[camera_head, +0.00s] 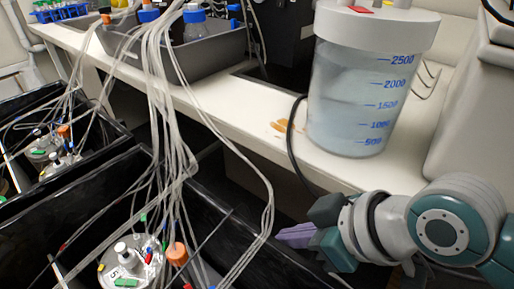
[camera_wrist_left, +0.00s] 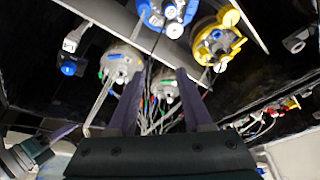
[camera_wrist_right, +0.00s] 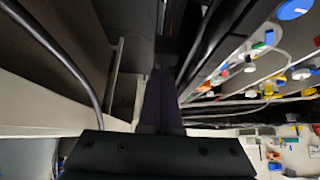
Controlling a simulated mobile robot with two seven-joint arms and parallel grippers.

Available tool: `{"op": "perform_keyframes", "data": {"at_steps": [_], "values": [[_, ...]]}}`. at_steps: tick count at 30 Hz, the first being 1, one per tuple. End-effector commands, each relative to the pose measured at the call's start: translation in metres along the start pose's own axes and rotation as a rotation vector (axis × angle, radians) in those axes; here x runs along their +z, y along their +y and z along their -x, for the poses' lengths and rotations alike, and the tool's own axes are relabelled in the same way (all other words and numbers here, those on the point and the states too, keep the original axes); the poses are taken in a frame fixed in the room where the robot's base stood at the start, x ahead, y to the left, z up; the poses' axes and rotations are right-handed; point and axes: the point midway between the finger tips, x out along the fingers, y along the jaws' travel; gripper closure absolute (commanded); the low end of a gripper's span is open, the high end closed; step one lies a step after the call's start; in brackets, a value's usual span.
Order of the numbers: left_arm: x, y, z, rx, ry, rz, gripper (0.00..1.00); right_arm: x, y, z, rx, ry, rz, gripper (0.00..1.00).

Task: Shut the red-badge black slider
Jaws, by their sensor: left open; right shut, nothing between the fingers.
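Two black open-topped sliders hold vessels at the left in the head view: a nearer one (camera_head: 72,215) and a farther one (camera_head: 100,143). I cannot make out a red badge on either, so I cannot tell which is the named one. My right gripper (camera_head: 290,235) is shut and empty, with purple fingers, beside the right end of the nearer slider. In the right wrist view its fingers (camera_wrist_right: 160,85) point along a dark gap beside a black wall; contact is unclear. My left gripper (camera_wrist_left: 158,95) is open and empty, with several capped vessels beyond its fingers.
A white-topped bench (camera_head: 240,115) runs behind the sliders. A large clear graduated tank (camera_head: 350,110) stands on it, close to my right arm. A bundle of pale tubes (camera_head: 160,100) hangs into the nearer slider. A grey tray (camera_head: 205,65) holds blue-capped bottles.

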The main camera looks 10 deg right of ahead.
Motion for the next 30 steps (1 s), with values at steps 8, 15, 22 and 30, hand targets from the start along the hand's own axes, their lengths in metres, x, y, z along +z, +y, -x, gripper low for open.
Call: {"op": "perform_keyframes", "data": {"at_steps": [8, 15, 22, 30], "values": [[-0.002, 0.0, 0.005, 0.001, 0.002, 0.002, 0.5, 0.013, 0.0, 0.011, 0.001, 0.0, 0.0, 1.0], [-0.002, 0.0, 0.004, 0.001, 0.003, 0.002, 0.5, 0.013, 0.0, 0.011, 0.001, 0.001, 0.0, 1.0], [-0.009, -0.001, 0.024, 0.001, 0.003, 0.002, 0.5, 0.034, 0.0, 0.034, 0.0, -0.007, 0.001, 1.0], [-0.011, -0.001, 0.031, 0.001, 0.003, 0.002, 0.5, 0.059, 0.0, 0.048, -0.001, -0.001, 0.0, 1.0]]}}
